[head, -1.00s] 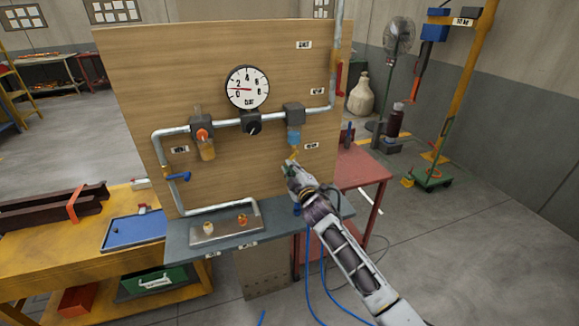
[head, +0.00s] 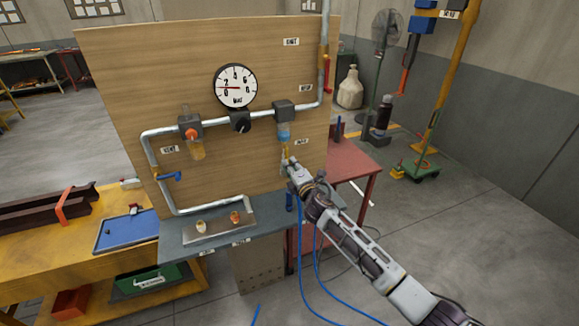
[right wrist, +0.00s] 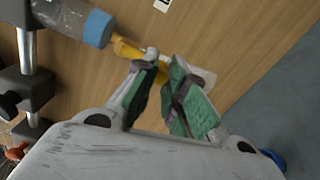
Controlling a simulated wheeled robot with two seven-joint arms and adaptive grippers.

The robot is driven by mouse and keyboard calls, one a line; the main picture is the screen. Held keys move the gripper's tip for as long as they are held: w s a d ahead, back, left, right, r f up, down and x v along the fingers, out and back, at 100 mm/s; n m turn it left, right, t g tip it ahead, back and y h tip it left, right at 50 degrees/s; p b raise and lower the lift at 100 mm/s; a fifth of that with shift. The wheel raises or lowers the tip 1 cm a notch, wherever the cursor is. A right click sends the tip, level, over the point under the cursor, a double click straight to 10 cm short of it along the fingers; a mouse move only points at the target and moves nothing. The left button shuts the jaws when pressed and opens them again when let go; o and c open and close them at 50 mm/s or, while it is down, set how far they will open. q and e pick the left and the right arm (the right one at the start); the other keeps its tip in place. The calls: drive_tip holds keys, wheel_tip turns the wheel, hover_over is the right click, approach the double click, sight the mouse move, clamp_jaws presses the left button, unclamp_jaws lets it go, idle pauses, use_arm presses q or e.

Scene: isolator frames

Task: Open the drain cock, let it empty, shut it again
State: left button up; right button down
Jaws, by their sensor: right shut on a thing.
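The drain cock (head: 286,150) is a small yellow fitting under the blue-bottomed clear bowl (head: 283,131) at the right end of the pipe. In the right wrist view the yellow cock (right wrist: 126,47) points from the blue bowl end (right wrist: 98,29) toward my fingers. My right gripper (head: 289,164) is at the cock from below. Its green-padded fingers (right wrist: 160,75) are shut on the cock's end, partly hiding it. Whether the cock is open or shut cannot be told, and I see no flow. My left gripper is not in view.
A blue-handled valve (head: 168,177) is at lower left. A metal tray (head: 214,235) lies on the grey shelf. Blue hoses (head: 302,245) hang beneath my right arm.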

idle(0.4)
drive_tip(key=c, duration=1.4)
unclamp_jaws()
drive_tip(key=shift+d, duration=0.1)
drive_tip(key=shift+v, duration=5.95)
